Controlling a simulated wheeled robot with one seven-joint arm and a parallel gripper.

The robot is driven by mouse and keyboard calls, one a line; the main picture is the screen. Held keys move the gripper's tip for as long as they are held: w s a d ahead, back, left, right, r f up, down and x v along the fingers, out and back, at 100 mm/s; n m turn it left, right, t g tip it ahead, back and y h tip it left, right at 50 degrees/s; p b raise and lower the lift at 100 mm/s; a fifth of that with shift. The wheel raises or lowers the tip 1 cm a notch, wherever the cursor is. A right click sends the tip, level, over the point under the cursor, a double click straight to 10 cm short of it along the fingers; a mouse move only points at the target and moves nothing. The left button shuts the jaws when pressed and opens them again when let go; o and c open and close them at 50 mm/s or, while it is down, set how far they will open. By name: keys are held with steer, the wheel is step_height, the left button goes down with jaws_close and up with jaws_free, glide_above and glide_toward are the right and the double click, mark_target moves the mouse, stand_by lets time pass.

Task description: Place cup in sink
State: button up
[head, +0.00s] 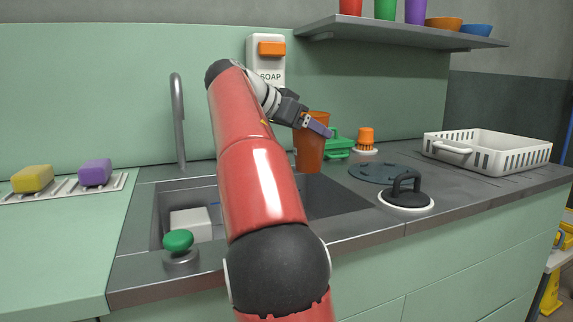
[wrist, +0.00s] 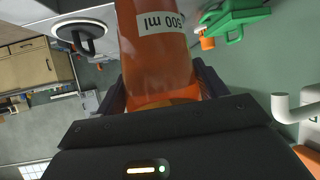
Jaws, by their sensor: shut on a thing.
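An orange cup (head: 310,148) is upright at the back edge of the sink in the head view. My gripper (head: 317,126) is shut on its upper part. In the wrist view the cup (wrist: 158,60) fills the space between the fingers and shows a "500 ml" label. The sink (head: 330,195) is a grey basin in the counter, partly hidden by my red arm. I cannot tell whether the cup's bottom touches anything.
A grey faucet (head: 178,125) and a green-knobbed stopper (head: 179,243) stand by the sink, with a white block (head: 190,223) inside it. A black-handled plug (head: 405,192), a green object (head: 339,146) and a white rack (head: 490,150) are on the right.

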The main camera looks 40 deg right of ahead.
step_height(320, 180, down, 19)
steer(key=b, duration=0.6)
steer(key=shift+f+b, duration=0.2)
steer(key=shift+b, duration=0.15)
steer(key=o, duration=1.3)
steer(key=shift+c, duration=0.2)
steer(key=p+v, duration=0.1)
steer(key=v, duration=1.1)
steer(key=shift+p, duration=0.4)
